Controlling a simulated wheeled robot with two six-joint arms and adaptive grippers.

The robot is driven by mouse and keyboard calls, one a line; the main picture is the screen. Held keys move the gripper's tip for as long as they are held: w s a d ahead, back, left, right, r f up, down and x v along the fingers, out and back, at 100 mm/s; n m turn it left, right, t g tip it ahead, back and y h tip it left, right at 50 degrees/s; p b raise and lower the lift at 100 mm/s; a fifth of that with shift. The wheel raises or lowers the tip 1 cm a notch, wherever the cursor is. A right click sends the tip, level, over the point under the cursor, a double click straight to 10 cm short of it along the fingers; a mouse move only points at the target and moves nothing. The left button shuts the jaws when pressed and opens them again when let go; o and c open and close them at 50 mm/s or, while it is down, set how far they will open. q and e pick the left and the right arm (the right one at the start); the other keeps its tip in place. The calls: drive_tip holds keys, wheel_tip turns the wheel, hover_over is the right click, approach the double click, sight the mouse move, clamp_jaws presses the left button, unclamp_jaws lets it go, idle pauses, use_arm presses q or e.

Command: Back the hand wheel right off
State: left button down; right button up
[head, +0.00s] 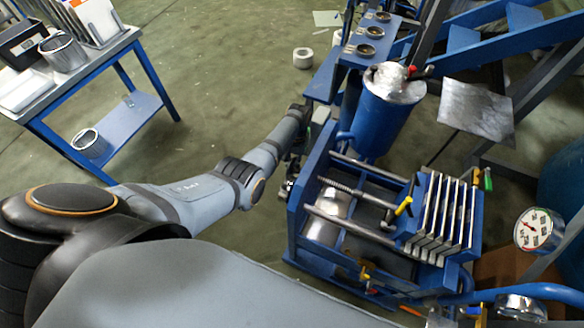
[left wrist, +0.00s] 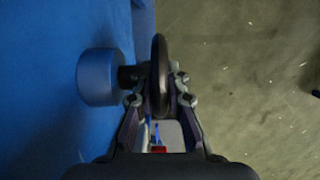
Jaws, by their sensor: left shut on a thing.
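The hand wheel (left wrist: 159,62) is a dark ring seen edge-on in the left wrist view. It is joined by a short dark hub to a blue round boss (left wrist: 98,77) on the blue press frame. My left gripper (left wrist: 160,98) is shut on the wheel's rim, one finger on each side. In the head view my left gripper (head: 289,181) is at the left end of the blue press (head: 302,187), whose threaded spindle (head: 345,187) runs toward the plates. The wheel is hardly visible there, hidden by the gripper and arm. My right gripper is out of view.
The plate stack (head: 440,220) with a yellow handle fills the press's right half. A blue vessel (head: 378,120) and a shelf stand behind it. A pressure gauge (head: 537,229) is at the right. A blue-legged table (head: 75,90) stands back left; floor between is mostly clear.

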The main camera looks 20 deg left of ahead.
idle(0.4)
use_arm(q)
drive_tip(key=c, duration=1.4)
unclamp_jaws()
drive_tip(key=shift+o, duration=0.2)
drive_tip(key=v, duration=1.2)
